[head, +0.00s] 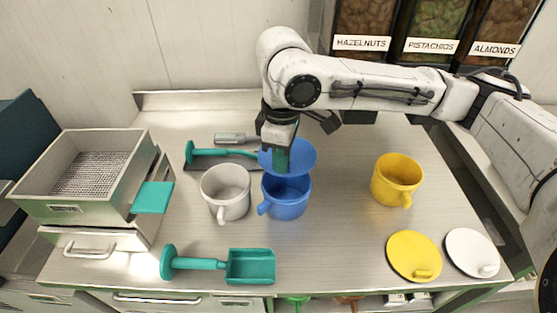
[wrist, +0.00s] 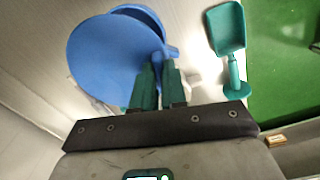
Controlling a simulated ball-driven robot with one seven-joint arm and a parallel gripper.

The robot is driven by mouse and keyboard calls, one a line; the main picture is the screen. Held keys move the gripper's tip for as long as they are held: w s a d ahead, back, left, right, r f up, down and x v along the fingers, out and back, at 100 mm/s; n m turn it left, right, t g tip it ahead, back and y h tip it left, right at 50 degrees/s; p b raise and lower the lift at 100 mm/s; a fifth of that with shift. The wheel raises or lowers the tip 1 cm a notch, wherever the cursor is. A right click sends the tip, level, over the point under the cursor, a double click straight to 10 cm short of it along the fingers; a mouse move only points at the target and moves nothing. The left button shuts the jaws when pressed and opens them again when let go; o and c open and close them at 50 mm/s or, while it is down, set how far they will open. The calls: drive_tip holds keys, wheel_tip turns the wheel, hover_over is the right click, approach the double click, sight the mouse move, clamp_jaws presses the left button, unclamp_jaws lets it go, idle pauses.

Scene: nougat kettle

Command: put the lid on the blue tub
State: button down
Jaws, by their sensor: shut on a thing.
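The blue tub (head: 288,205) stands upright on the steel counter, its handle toward the front left. Its opening shows partly below the blue lid (head: 304,158). My gripper (head: 281,165), with teal fingers, is shut on the lid and holds it above and toward the back of the tub. The lid looks apart from the rim. In the wrist view the lid (wrist: 105,60) is a broad blue disc beside my fingertips (wrist: 158,65), and part of the tub (wrist: 150,18) shows behind it.
A white tub (head: 226,193) stands close left of the blue one. A yellow tub (head: 396,180) is to the right, with yellow (head: 412,255) and white (head: 470,250) lids in front. A teal scoop (head: 250,266) lies front left, near a steel sieve box (head: 60,205).

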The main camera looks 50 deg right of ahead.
drive_tip(key=shift+f+b, duration=2.35)
drive_tip(key=shift+f, duration=0.2)
wheel_tip(320, 180, down, 2)
drive_tip(key=shift+f+b, duration=0.1)
drive_tip(key=shift+b, duration=0.55)
drive_tip(key=shift+p, duration=0.4)
drive_tip(key=shift+f, duration=0.5)
drive_tip(key=c, duration=1.1)
unclamp_jaws()
drive_tip(key=shift+o, duration=0.3)
